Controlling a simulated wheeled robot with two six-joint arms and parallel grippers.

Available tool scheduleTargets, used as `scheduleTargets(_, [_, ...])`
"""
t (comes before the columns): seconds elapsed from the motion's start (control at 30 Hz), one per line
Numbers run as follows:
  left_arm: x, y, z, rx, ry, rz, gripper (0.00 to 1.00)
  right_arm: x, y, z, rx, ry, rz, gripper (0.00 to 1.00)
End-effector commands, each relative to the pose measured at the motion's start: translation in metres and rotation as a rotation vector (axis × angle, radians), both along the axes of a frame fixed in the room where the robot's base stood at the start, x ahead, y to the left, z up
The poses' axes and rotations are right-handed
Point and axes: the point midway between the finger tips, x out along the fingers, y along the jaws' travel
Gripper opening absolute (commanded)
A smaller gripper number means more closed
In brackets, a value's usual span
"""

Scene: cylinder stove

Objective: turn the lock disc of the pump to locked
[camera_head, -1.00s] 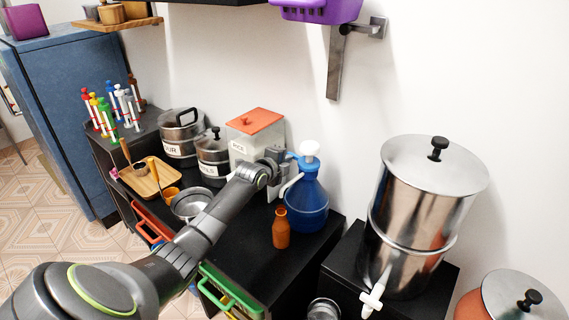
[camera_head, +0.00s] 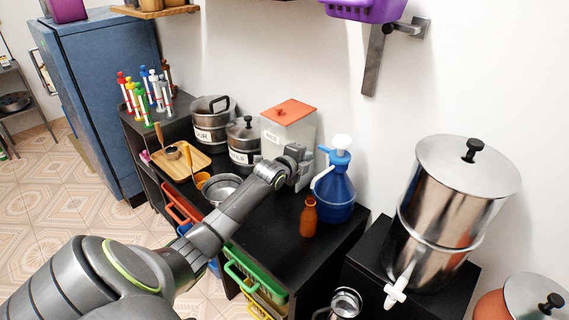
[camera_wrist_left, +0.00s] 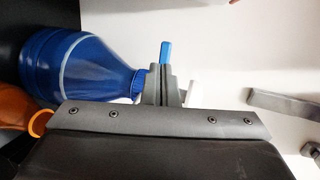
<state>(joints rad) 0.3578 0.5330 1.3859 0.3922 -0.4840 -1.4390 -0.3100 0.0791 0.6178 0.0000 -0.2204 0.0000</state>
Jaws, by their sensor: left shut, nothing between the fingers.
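The pump is a blue bottle (camera_head: 336,196) with a blue neck and a white top knob (camera_head: 342,142), standing upright at the right end of the black counter. My left gripper (camera_head: 306,168) is shut and empty, just left of the pump's neck. In the left wrist view the bottle (camera_wrist_left: 75,65) lies sideways in the picture, and the shut fingertips (camera_wrist_left: 166,75) overlap its neck. I cannot tell whether they touch it. A blue piece (camera_wrist_left: 166,52) shows beyond the fingertips. The lock disc cannot be clearly made out. My right gripper is not in view.
An orange-brown bottle (camera_head: 308,218) stands in front of the pump. A white bin with an orange lid (camera_head: 289,112) and steel pots (camera_head: 244,140) stand behind and left of my gripper. A large steel urn (camera_head: 450,215) stands at right. A wall bracket (camera_head: 374,60) hangs above.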

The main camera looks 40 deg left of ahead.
Motion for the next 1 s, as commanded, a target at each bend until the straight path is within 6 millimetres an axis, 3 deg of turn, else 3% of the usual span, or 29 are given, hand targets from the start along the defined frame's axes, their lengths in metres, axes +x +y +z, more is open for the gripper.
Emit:
scheduleTargets(0.17, [-0.017,0.0,0.004,0.002,0.0,-0.002,0.0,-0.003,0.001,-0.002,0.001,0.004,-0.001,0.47])
scheduleTargets(0.4, [-0.05,0.004,0.013,0.004,0.001,0.0,0.0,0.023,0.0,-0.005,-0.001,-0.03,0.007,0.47])
scheduleTargets(0.6, [-0.074,0.005,0.021,0.003,0.002,-0.001,0.0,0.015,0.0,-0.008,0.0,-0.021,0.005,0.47])
scheduleTargets(1.0, [-0.086,0.005,0.026,-0.001,0.001,0.0,0.0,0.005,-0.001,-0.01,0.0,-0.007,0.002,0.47])
